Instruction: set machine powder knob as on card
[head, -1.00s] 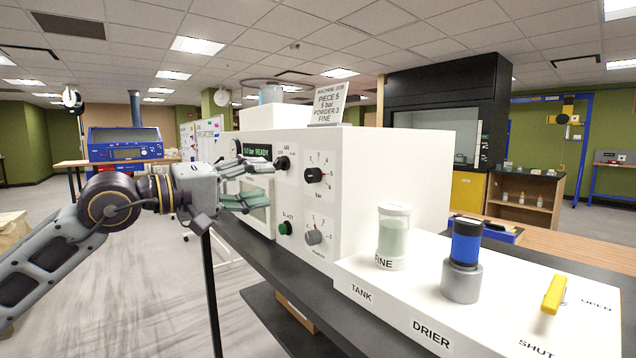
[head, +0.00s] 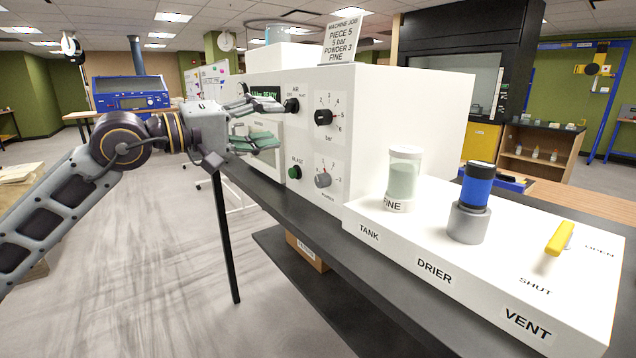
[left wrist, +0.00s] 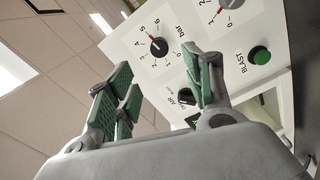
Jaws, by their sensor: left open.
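The white machine's powder knob (head: 323,180) is grey with a red pointer, low on the front panel. Its pointer appears near 1, and the knob is cut off at the top edge of the left wrist view (left wrist: 222,3). The card (head: 343,40) on top of the machine reads PIECE 5, 5 bar, POWDER 3, FINE. My left gripper (head: 262,124) is open and empty, in front of the panel and left of the knob, apart from it. Its green-padded fingers also show in the left wrist view (left wrist: 160,85). My right gripper is out of view.
The black bar knob (head: 323,117) is above the powder knob, its red pointer near 5. The green BLAST button (head: 294,172) and black AIR knob (head: 291,105) lie close to the gripper. The tank jar (head: 403,180), blue drier (head: 474,188) and yellow vent lever (head: 559,238) stand right.

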